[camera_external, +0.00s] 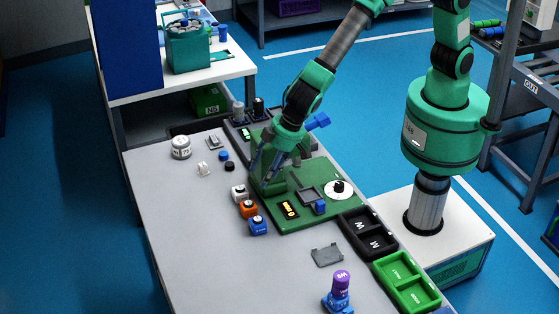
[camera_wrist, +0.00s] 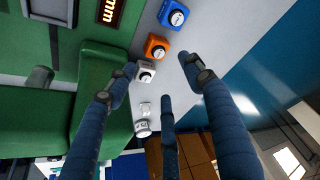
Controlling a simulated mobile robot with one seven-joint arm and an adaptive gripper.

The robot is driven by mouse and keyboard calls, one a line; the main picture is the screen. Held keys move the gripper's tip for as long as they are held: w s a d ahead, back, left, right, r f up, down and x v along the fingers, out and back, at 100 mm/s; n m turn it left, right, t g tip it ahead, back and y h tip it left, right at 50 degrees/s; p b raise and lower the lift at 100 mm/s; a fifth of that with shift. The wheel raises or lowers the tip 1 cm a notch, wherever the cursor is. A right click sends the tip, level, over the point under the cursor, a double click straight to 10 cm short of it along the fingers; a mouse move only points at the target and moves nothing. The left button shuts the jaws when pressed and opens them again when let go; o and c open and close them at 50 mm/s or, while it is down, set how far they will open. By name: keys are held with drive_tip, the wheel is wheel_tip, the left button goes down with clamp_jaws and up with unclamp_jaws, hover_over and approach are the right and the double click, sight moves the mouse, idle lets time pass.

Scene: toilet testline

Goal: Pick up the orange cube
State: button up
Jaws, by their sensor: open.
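The orange cube (camera_external: 248,209) sits on the grey bench top, in a short row between a white cube (camera_external: 239,192) and a blue cube (camera_external: 257,226). In the wrist view the orange cube (camera_wrist: 156,46) has a round black and white knob on its face; the white cube (camera_wrist: 145,73) and blue cube (camera_wrist: 173,14) flank it. My gripper (camera_external: 263,171) is open and empty, its blue fingers pointing down over the left edge of the green board, behind the cubes. In the wrist view my gripper (camera_wrist: 158,77) has its fingers spread, with the white cube showing between them.
The green board (camera_external: 318,212) carries an upright green block (camera_external: 273,183) close to my fingers, a lit display (camera_external: 289,210) and a white disc (camera_external: 338,190). The bench left of the cubes is mostly clear.

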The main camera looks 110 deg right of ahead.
drive_tip(key=shift+f, duration=0.1)
drive_tip(key=b, duration=0.1)
hover_over(250, 203)
drive_tip(key=s+a, duration=0.1)
drive_tip(key=s, duration=0.1)
drive_tip(key=shift+w+f, duration=0.2)
drive_tip(key=shift+f, duration=3.65)
drive_tip(key=shift+b+x, duration=0.35)
drive_tip(key=shift+x, duration=2.25)
drive_tip(key=shift+s, duration=0.2)
drive_tip(key=c, duration=1)
drive_tip(key=shift+o, duration=0.2)
